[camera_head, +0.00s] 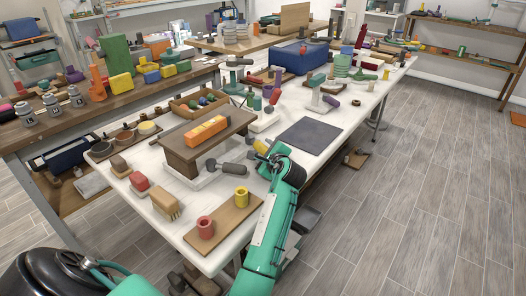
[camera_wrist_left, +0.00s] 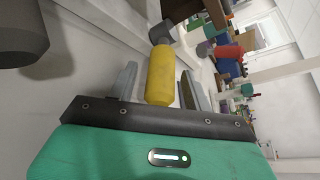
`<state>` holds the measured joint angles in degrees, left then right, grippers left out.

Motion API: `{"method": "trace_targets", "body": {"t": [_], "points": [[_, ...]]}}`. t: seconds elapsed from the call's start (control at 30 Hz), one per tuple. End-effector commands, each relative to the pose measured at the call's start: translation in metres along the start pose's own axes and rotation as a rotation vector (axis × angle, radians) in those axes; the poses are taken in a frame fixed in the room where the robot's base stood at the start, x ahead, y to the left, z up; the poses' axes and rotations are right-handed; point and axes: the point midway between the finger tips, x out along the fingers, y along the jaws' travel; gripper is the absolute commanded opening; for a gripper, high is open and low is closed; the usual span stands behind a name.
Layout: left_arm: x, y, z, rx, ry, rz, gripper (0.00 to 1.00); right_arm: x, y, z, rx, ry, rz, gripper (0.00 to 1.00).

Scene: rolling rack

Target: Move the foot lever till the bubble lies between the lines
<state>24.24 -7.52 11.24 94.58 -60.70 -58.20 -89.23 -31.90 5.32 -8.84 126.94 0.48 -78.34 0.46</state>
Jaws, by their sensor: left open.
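An orange level (camera_head: 207,130) lies on top of a brown block stand (camera_head: 190,152) near the table's front; its bubble and lines are too small to make out. A lever with a yellow grip (camera_head: 260,146) sticks out at the stand's right side. In the left wrist view the yellow grip (camera_wrist_left: 160,75) lies between the two grey fingers of my left gripper (camera_wrist_left: 156,92), which is open around it and not closed on it. In the head view my left gripper (camera_head: 266,157) is at this grip, partly hidden by my teal arm. My right gripper is not in view.
A dark-grey-ended handle (camera_head: 213,165) sits at the stand's front and a dark mat (camera_head: 308,136) lies to the right. A wooden board (camera_head: 224,224) with red and yellow cups is at the near edge.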

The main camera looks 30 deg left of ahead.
Motion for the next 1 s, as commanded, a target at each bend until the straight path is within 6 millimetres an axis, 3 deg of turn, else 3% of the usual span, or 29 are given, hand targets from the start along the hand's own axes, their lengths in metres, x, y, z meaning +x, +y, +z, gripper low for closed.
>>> {"method": "trace_targets", "body": {"t": [0.2, 0.4, 0.47, 1.0], "points": [[0.000, 0.000, 0.000, 0.000, 0.000, 0.000, 0.48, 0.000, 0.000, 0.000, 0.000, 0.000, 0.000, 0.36], [0.000, 0.000, 0.000, 0.000, 0.000, 0.000, 0.09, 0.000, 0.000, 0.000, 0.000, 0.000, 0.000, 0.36], [0.000, 0.000, 0.000, 0.000, 0.000, 0.000, 0.00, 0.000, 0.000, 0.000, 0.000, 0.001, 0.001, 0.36], [0.008, -0.013, -0.012, -0.057, -0.149, 0.144, 0.00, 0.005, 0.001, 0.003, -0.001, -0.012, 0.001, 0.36]]}}
